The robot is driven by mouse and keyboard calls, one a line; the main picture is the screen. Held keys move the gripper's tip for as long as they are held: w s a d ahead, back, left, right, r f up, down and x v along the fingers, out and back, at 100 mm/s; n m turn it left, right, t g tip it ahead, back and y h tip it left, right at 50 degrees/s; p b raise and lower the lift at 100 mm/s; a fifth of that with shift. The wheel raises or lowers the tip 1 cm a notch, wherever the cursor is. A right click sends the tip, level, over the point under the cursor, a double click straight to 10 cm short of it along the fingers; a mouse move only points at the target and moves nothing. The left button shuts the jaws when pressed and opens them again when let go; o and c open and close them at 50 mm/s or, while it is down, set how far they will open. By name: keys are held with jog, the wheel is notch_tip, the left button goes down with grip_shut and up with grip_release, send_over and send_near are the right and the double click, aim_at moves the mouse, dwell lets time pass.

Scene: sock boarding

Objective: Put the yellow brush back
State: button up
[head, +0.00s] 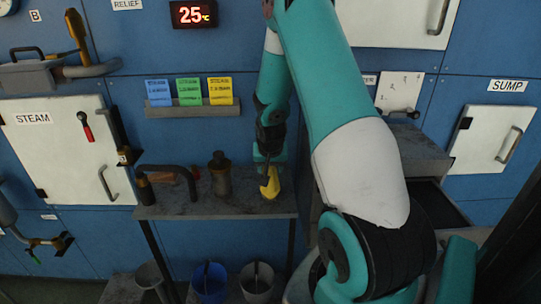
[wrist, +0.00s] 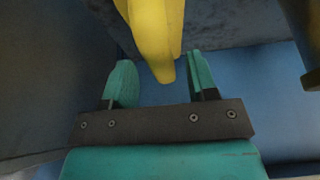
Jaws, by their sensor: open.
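A yellow object (head: 270,184), which I take for the yellow brush, is at the right part of a grey shelf (head: 225,206). My gripper (head: 264,164) is right behind and above it in the head view. In the wrist view, the yellow object (wrist: 155,30) hangs into the picture from the top, and its narrow end reaches toward the gap between the fingers. My gripper (wrist: 161,80) is open there, with one finger on each side of that end and no clear contact. The rest of the yellow object is cut off in the wrist view.
On the shelf stand a dark cylinder (head: 220,174) and a bent dark pipe (head: 168,170). A blue bucket (head: 209,284) and a grey bucket (head: 257,285) are below. Coloured cards (head: 188,91) stand on a wall ledge. A dark cylindrical part shows at the wrist view's right edge.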

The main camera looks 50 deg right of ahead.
jog(key=v, duration=0.9)
jog(key=s+a+r+n+y, duration=0.15)
jog(key=a+r+n, duration=0.25)
jog(key=a, duration=0.7)
jog(key=a+r+n+y, duration=0.3)
jog(key=a, duration=0.8)
jog(key=s+a+r+n+g+y, duration=0.1)
jog(key=s+a+r+n, duration=0.1)
jog(key=s+a+n, duration=0.3)
jog(key=s+a+r+n+g+y, duration=0.1)
jog(key=s+a+n, duration=0.4)
jog(key=s+a, duration=0.6)
jog(key=shift+r+g+y+b, duration=0.4)
jog(key=shift+r+y, duration=0.15)
jog(key=shift+r, duration=0.45)
jog(key=shift+s, duration=0.1)
